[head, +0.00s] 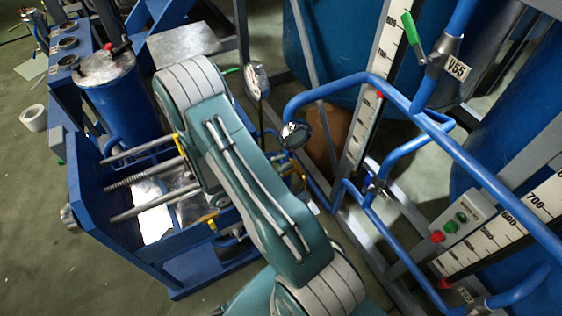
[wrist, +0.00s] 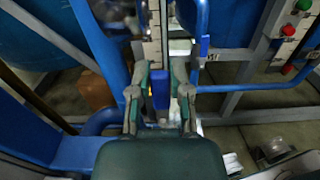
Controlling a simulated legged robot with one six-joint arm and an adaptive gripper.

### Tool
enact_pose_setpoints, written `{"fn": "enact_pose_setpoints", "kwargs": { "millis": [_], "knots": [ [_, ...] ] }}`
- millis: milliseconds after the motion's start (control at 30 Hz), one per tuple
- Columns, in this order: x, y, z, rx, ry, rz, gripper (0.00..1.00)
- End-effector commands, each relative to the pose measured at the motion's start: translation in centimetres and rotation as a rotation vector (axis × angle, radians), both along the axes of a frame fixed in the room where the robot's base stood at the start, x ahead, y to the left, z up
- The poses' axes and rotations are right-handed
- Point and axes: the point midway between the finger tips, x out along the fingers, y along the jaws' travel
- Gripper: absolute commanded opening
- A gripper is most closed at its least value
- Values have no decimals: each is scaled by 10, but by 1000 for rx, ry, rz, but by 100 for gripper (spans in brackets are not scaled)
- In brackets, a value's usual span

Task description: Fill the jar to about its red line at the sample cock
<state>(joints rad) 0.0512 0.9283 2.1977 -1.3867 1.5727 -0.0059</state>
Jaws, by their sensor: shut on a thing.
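My gripper (wrist: 159,92) shows in the wrist view with its two teal fingers closed around a narrow blue piece (wrist: 160,88). I cannot tell whether this piece is a handle, part of the stand or part of the jar. No jar with a red line can be made out in either view, and I cannot pick out the sample cock. In the head view my arm fills the middle and the gripper is hidden. A valve tagged V55 (head: 457,68) with a green lever (head: 411,28) sits on the blue pipes at upper right.
Blue pipes (head: 466,168) cross the right side, with tall scales (head: 379,85) behind them. A blue-framed pump unit (head: 120,240) and a blue cylinder (head: 122,100) stand at left. A button box (head: 458,224) is at right. Free floor (head: 40,230) shows at lower left.

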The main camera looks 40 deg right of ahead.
Motion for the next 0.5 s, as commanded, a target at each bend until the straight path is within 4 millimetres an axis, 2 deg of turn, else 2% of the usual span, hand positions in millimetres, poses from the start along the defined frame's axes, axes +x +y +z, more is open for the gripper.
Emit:
{"fn": "enact_pose_setpoints", "kwargs": {
  "millis": [267,500],
  "knots": [
    [-8,0,-1,-26,-111,-1,0],
    [-21,2,-4,-69,-297,-1,0]
  ]
}}
